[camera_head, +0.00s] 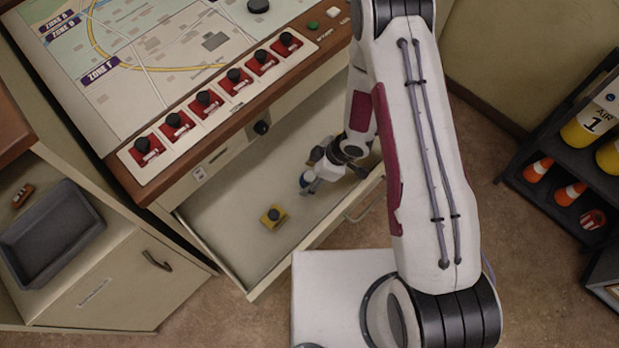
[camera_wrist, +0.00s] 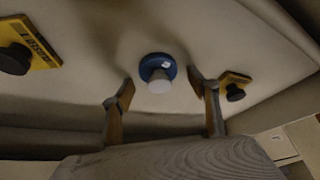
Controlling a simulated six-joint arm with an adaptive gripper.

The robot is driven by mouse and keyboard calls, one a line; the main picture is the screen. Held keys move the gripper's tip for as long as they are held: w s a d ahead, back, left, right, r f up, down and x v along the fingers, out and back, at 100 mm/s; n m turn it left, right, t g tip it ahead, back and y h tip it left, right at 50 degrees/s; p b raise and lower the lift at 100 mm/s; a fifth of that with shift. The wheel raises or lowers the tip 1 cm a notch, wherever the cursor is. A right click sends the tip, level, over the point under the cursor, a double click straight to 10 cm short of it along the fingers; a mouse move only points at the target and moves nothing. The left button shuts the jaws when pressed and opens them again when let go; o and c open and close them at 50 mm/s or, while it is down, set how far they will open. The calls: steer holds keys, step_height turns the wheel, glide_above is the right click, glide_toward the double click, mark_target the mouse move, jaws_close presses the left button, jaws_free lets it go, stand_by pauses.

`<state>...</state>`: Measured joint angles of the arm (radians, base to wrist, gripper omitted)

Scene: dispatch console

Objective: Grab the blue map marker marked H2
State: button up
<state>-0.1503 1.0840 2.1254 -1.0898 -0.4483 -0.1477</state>
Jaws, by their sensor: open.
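The blue map marker (camera_wrist: 158,66) has a round blue base, a pale knob and a small white label too small to read. It lies on the floor of the open drawer (camera_head: 235,240). In the head view the blue marker (camera_head: 304,181) is partly hidden by my gripper (camera_head: 313,186), which reaches down into the drawer. In the wrist view my gripper (camera_wrist: 160,87) is open and empty. Its two fingers stand apart, one to each side of the blue marker in the picture; I see no contact.
A yellow marker with a black knob (camera_head: 272,216) lies in the drawer; wrist view shows two yellow markers, one at left (camera_wrist: 40,45) and one (camera_wrist: 235,88) beside the right finger. The console's wooden edge (camera_head: 240,112) overhangs the drawer's back. A grey tray (camera_head: 85,238) stands at left.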

mark_target(309, 176)
steer(key=c, duration=1.2)
steer(key=shift+r, duration=0.25)
step_height(309, 176, up, 18)
steer(key=shift+f, duration=0.25)
stand_by(0.9)
